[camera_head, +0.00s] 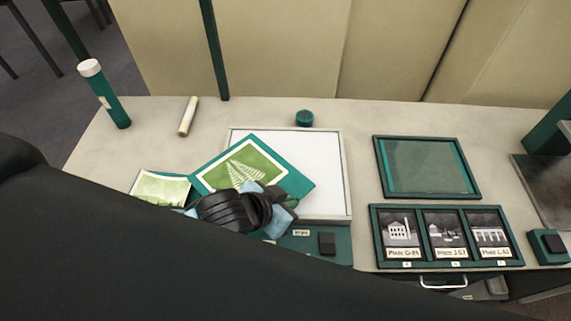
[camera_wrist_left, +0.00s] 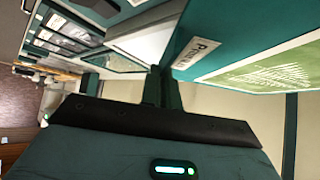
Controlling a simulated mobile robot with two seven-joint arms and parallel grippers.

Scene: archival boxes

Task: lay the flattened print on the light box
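The print (camera_head: 240,165), a green sheet with a pale fern on a teal mount, is tilted across the left part of the light box (camera_head: 322,180). The light box has a bare white panel and a pale frame. My left gripper (camera_head: 272,197) is at the print's lower edge and appears shut on it. In the left wrist view the fingers (camera_wrist_left: 160,85) are close together at the mount's labelled corner, and the print (camera_wrist_left: 270,70) extends to the right. The print appears raised above the panel; exact contact is hidden. My right gripper is not in view.
A pale green picture (camera_head: 160,187) lies left of the light box. A teal-framed tray (camera_head: 428,167) and three framed plates (camera_head: 445,236) are right. My left arm covers the front left.

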